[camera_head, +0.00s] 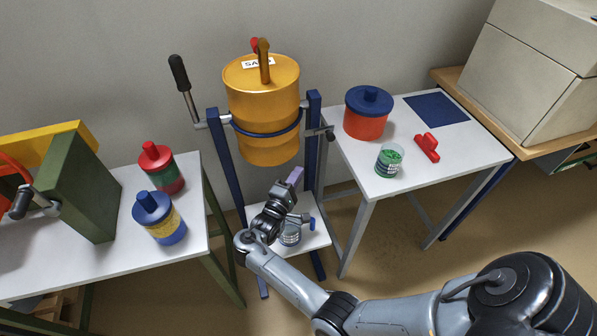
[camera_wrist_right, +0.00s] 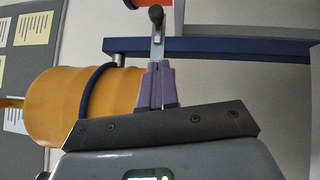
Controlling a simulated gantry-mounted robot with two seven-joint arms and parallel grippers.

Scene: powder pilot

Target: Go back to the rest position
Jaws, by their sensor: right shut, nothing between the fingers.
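My right gripper (camera_head: 295,176) is in front of the lower part of the blue stand, below the orange drum (camera_head: 262,110). Its purple fingers point up and are empty. In the right wrist view the two purple fingertips (camera_wrist_right: 160,68) are together, with the drum (camera_wrist_right: 50,105) behind them on the left. A small lever with a dark knob (camera_wrist_right: 157,18) shows just beyond the fingertips; I cannot tell if they touch it. My left gripper is not in view.
The left table (camera_head: 105,250) holds lidded jars and a green machine. The right table (camera_head: 400,190) holds a blue-lidded red pot, a cup of green bits and a red piece.

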